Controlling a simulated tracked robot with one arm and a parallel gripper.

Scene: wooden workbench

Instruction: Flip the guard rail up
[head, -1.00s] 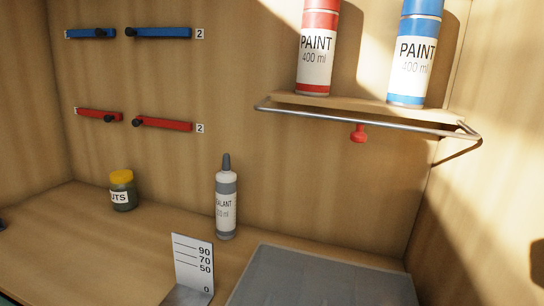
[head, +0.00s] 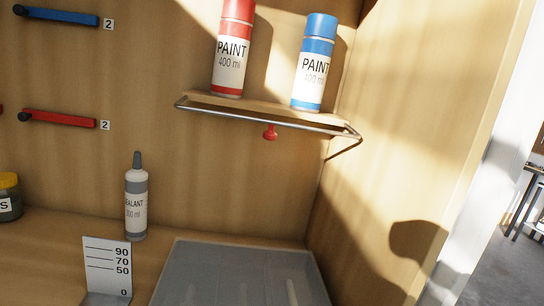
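The guard rail (head: 262,121) is a thin metal bar along the front of a small wooden shelf (head: 250,105). It hangs low, at about the shelf's front edge, with a bent arm at its right end reaching back toward the wall. A red knob (head: 270,132) shows just below the rail. A red paint can (head: 232,50) and a blue paint can (head: 314,62) stand upright on the shelf behind it. My gripper is not in view.
A sealant bottle (head: 136,200), a white scale plate (head: 107,268) and a grey tray (head: 235,265) are on the bench below. Blue (head: 62,16) and red (head: 62,119) sliders are on the back wall at left. A side wall (head: 410,140) closes the right.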

